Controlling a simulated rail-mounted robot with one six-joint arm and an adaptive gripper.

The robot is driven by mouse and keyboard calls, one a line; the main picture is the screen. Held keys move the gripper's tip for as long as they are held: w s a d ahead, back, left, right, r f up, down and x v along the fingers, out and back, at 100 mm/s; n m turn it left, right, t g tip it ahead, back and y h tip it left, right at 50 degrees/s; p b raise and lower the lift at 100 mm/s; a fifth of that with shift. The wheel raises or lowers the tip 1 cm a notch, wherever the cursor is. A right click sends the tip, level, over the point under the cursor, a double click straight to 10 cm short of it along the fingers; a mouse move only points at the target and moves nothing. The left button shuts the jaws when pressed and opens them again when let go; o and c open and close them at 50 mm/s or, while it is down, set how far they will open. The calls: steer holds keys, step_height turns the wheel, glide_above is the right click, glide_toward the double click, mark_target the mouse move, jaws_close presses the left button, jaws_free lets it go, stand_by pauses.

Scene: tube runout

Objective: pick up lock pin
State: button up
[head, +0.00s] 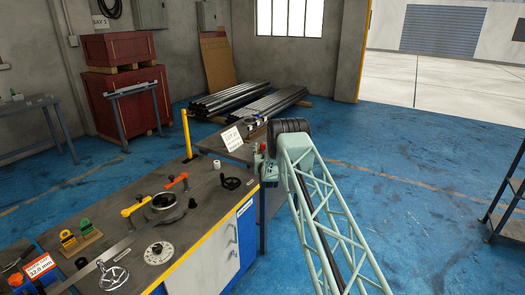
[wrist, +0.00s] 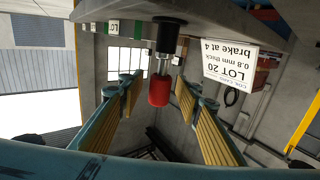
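In the wrist view, which is upside down, a red cylindrical knob (wrist: 159,90) on a bright metal shank sits in a dark collar (wrist: 168,38). I take it to be the lock pin. My gripper (wrist: 158,95) is open, with one yellow-padded finger on each side of the knob and a visible gap on both sides. In the head view a small red piece (head: 262,147) shows beside the end of my arm; my fingers are mostly hidden there.
A white LOT 20 sign (wrist: 230,65) stands close to the knob.

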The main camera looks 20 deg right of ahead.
steer(key=c, duration=0.9)
steer(key=shift+c, duration=0.2)
steer(key=shift+r, duration=0.1)
steer(key=shift+r, duration=1.7)
steer(key=r+p+v, duration=0.1)
steer(key=v, duration=1.5)
steer(key=shift+d+r+p, duration=0.2)
steer(key=shift+d+p, duration=0.15)
steer(key=shift+d, duration=0.05)
steer(key=shift+s, duration=0.15)
